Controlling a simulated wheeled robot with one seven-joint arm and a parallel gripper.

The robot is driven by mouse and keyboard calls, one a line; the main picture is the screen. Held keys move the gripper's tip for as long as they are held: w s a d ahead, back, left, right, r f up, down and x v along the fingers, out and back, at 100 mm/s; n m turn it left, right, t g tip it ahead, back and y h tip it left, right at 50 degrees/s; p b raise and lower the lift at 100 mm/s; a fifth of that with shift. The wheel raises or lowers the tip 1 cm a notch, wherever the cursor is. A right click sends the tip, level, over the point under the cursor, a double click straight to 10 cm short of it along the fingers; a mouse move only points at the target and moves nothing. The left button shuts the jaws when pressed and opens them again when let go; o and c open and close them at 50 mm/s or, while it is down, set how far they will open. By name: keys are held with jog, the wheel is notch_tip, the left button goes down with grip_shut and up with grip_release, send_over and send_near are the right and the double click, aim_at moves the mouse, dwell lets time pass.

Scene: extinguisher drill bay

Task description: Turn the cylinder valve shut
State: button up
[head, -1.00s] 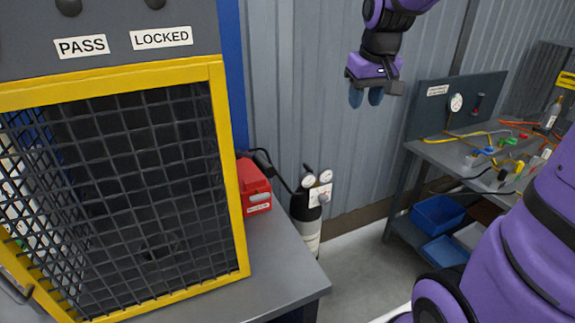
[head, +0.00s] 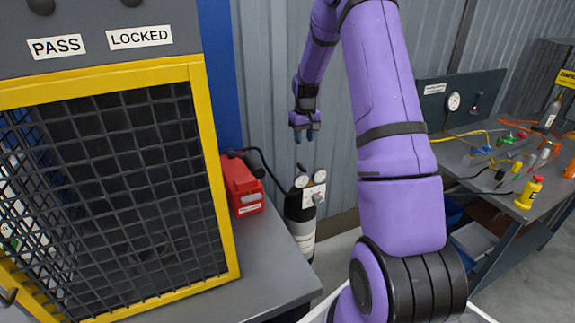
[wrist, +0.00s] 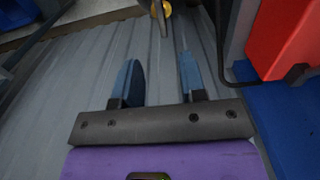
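The cylinder (head: 300,235), black above and white below, stands against the grey corrugated wall behind the bench end. Two round gauges (head: 301,181) and a pale panel with a small knob (head: 317,198) sit at its top. I cannot make out clearly which part is the valve. My gripper (head: 305,137) hangs above the cylinder's top, apart from it, with its fingers down. In the wrist view my gripper (wrist: 160,80) has two blue fingers spread with nothing between them. A brass-coloured round part (wrist: 162,9) shows beyond the fingertips at the top edge.
A red box (head: 242,187) with a black hose sits on the grey bench (head: 255,265), left of the cylinder. A yellow-framed mesh cage (head: 215,190) stands at the left. A workbench (head: 447,152) with hoses and fittings stands at the right.

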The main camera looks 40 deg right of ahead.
aim_at(302, 166)
jog(key=f, duration=1.2)
jog(key=shift+w, duration=0.4)
grip_shut()
